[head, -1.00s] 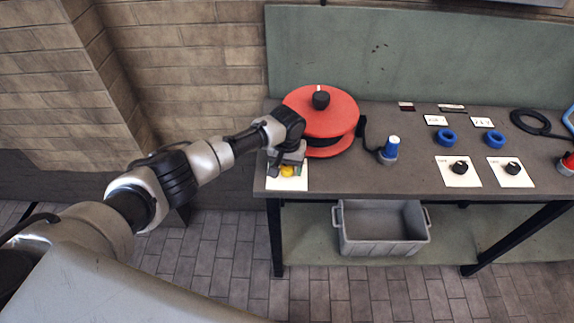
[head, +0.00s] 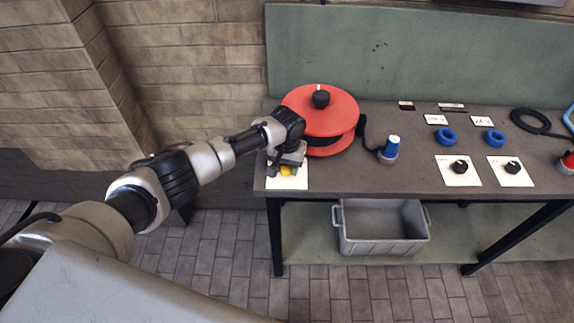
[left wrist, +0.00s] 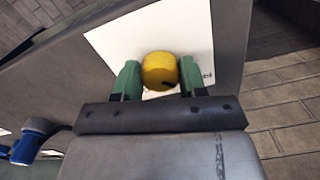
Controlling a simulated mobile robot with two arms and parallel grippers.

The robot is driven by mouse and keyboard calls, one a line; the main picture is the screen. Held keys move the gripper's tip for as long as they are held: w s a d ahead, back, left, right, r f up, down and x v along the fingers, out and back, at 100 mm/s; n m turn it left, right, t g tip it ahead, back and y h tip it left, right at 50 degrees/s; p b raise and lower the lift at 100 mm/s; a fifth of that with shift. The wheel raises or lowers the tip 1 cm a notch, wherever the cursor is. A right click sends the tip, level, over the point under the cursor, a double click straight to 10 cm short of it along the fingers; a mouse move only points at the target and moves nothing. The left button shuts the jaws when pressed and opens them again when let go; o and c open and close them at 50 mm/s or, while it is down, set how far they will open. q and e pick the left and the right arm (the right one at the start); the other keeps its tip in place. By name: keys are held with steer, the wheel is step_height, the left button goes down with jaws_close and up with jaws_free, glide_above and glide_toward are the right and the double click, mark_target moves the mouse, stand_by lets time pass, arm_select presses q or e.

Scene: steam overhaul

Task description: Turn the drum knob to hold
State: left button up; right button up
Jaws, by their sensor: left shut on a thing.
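A round yellow knob (left wrist: 160,70) with a dark mark near its lower edge sits on a white card (left wrist: 108,45) in the left wrist view. Printed letters on the card are partly hidden. In the head view the knob (head: 287,169) is largely covered by my gripper at the table's left end. My left gripper (left wrist: 158,80) has its green fingers on either side of the knob and is shut on it. A red drum (head: 322,107) with a black knob (head: 320,99) on top stands just behind it. My right gripper is not in view.
A blue-topped knob (head: 391,147) stands right of the drum. Two black knobs on white cards (head: 447,178), blue rings (head: 446,135) and a black cable loop (head: 532,122) lie farther right. A grey crate (head: 383,247) sits on the lower shelf.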

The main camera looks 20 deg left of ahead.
arm_select(q)
steer(key=m, duration=0.3)
steer(key=shift+r+m, duration=0.1)
steer(key=shift+m, duration=0.3)
steer(key=m, duration=0.4)
steer(key=shift+w, duration=0.1)
steer(key=m, duration=0.5)
steer(key=shift+a, duration=0.1)
steer(key=shift+w+m, duration=0.1)
steer(key=shift+m, duration=2.2)
steer(key=o, duration=0.9)
step_height(320, 180, up, 11)
steer(key=shift+f+b, duration=0.1)
steer(key=shift+b, duration=0.85)
